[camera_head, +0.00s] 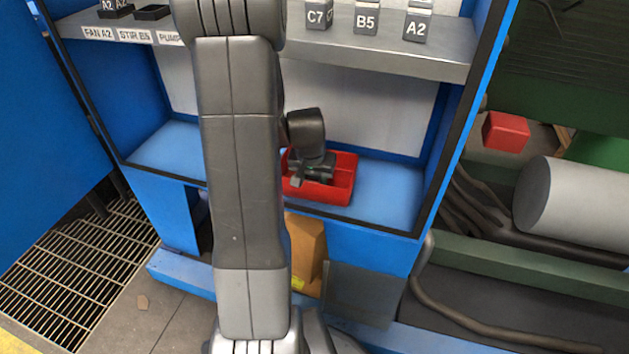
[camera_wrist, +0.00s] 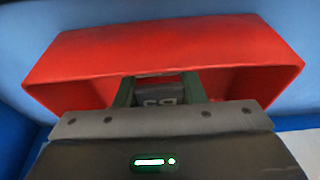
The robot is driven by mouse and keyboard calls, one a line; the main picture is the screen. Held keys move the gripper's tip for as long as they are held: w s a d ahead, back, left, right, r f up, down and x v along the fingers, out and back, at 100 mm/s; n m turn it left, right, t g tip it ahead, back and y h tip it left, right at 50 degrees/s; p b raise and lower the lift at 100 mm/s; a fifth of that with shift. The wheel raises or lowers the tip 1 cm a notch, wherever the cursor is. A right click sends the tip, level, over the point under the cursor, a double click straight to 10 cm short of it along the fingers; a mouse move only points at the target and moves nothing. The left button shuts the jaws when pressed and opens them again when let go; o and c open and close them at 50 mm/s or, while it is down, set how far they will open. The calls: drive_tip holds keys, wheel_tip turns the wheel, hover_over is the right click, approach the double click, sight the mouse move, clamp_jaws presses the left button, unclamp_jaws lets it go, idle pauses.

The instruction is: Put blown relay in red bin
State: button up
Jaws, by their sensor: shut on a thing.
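The red bin (camera_head: 343,184) stands on the blue lower shelf of the cabinet, and it fills much of the wrist view (camera_wrist: 150,50). My gripper (camera_head: 300,180) reaches down into the bin. In the wrist view my gripper (camera_wrist: 158,92) has its two fingers on either side of a dark grey relay (camera_wrist: 160,92), shut on it. The relay has pale lettering that appears upside down, perhaps B5. It is inside the bin's opening; I cannot tell whether it touches the floor of the bin. My arm hides part of the bin's left side in the head view.
The upper shelf (camera_head: 440,62) holds relays marked C7 (camera_head: 319,15), B5 (camera_head: 367,18) and A2 (camera_head: 417,26). Blue shelf (camera_head: 385,195) is clear right of the bin. A brown box (camera_head: 305,245) stands below.

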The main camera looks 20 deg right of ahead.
drive_tip(key=shift+f, duration=0.15)
drive_tip(key=o, duration=1.1)
drive_tip(key=shift+p+v, duration=1.3)
drive_tip(key=shift+v, duration=2.7)
